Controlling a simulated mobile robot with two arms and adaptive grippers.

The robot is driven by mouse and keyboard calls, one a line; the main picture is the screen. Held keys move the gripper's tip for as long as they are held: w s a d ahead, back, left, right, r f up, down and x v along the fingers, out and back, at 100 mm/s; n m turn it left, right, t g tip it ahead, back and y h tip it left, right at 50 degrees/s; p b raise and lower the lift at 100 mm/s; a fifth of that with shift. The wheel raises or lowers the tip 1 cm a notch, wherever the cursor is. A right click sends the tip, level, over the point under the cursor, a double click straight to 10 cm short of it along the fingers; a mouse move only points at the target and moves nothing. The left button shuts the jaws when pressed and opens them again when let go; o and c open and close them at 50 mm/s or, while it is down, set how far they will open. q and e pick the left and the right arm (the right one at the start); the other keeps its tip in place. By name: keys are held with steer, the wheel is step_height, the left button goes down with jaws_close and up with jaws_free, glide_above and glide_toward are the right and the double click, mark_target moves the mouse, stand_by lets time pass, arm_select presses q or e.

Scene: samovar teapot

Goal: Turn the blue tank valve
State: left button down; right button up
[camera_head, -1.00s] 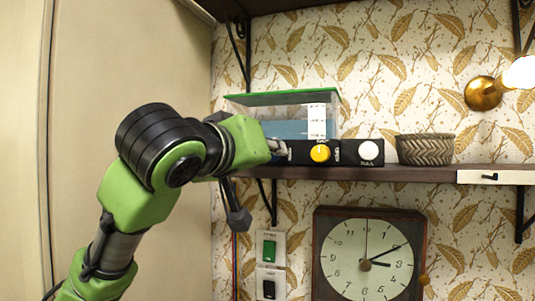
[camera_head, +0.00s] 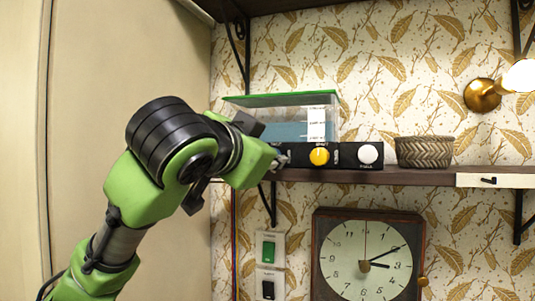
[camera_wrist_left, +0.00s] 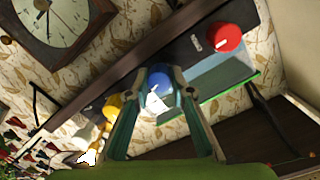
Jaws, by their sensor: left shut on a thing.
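The blue valve (camera_wrist_left: 158,82) is a round knob with a white pointer, on the dark control strip (camera_wrist_left: 185,55) in the wrist view. My left gripper (camera_wrist_left: 159,74) is shut on it, one finger on each side. In the head view my left gripper (camera_head: 281,160) reaches the left end of the strip (camera_head: 343,150), and its hand hides the blue knob. The clear tank (camera_head: 290,122) with a green lid and blue liquid stands behind the strip. My right gripper is not in view.
A yellow knob (camera_head: 319,156) and a white knob (camera_head: 368,153) sit right of my gripper. A red knob (camera_wrist_left: 228,37) shows in the wrist view. A woven basket (camera_head: 425,150) shares the shelf (camera_head: 420,176); a clock (camera_head: 368,255) and switches (camera_head: 269,250) are below.

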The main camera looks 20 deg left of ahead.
arm_select(q)
steer(key=shift+m, duration=1.1)
steer(key=c, duration=1.8)
jaws_free()
steer(key=s, duration=0.8)
steer(key=s+r, duration=0.1)
steer(key=s, duration=0.3)
steer(key=shift+a, duration=0.2)
